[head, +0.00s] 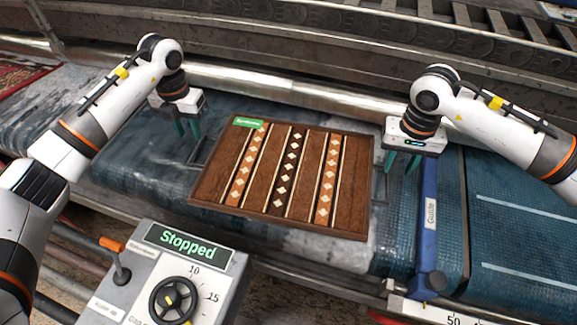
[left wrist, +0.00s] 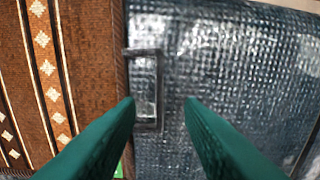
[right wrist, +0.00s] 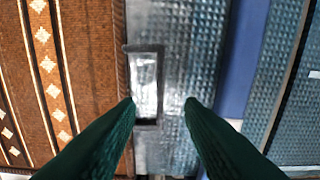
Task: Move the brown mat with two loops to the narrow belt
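The brown mat (head: 345,190) with striped diamond bands lies flat on the blue belt (head: 125,170) in the head view. A thin dark loop (left wrist: 142,51) sticks out from one short edge. A matching loop (right wrist: 143,47) sticks out from the other. My left gripper (head: 188,130) is open, pointing down by the mat's left edge. In the left wrist view, the loop's outer bar lies between its fingertips. My right gripper (head: 402,163) is open by the mat's right edge. The right loop's outer bar likewise appears between its fingertips. Neither gripper visibly holds anything.
A blue guide bar (head: 431,220) stands just right of my right gripper, with belt marked by pale lines (head: 525,215) beyond it. A control panel (head: 190,275) reading "Stopped" stands in front. A metal roller (head: 285,90) runs behind. A red rug (head: 20,75) lies far left.

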